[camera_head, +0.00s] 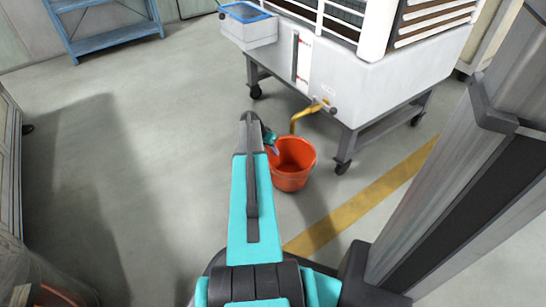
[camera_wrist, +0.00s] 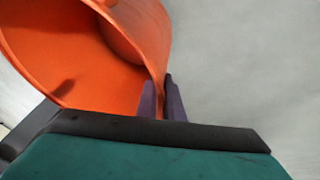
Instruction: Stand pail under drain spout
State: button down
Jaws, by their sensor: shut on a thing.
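An orange pail (camera_head: 290,172) stands upright, at or close to the floor, just right of my arm's end in the head view. Its open top and inside wall fill the upper left of the wrist view (camera_wrist: 70,60). My gripper (camera_wrist: 163,97) is shut on the pail's rim, with one dark finger on each side of the wall. In the head view my gripper (camera_head: 272,142) is small and partly hidden by my arm. The yellow drain spout (camera_head: 296,120) bends down from the white machine, with its lower end just above the pail's back rim. I cannot tell whether the pail touches the floor.
The white machine (camera_head: 340,85) stands on a grey wheeled frame (camera_head: 345,148) behind and right of the pail. A yellow floor line (camera_head: 360,203) runs at the right. The floor (camera_head: 170,130) on the left is clear.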

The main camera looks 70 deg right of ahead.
aim_at(277, 160)
jog(key=shift+f+b, duration=1.15)
jog(key=shift+f, duration=0.6)
jog(key=c, duration=1.9)
grip_release()
jog(key=shift+r, duration=0.1)
jog(key=p+v, duration=0.5)
jog(key=v, duration=0.7)
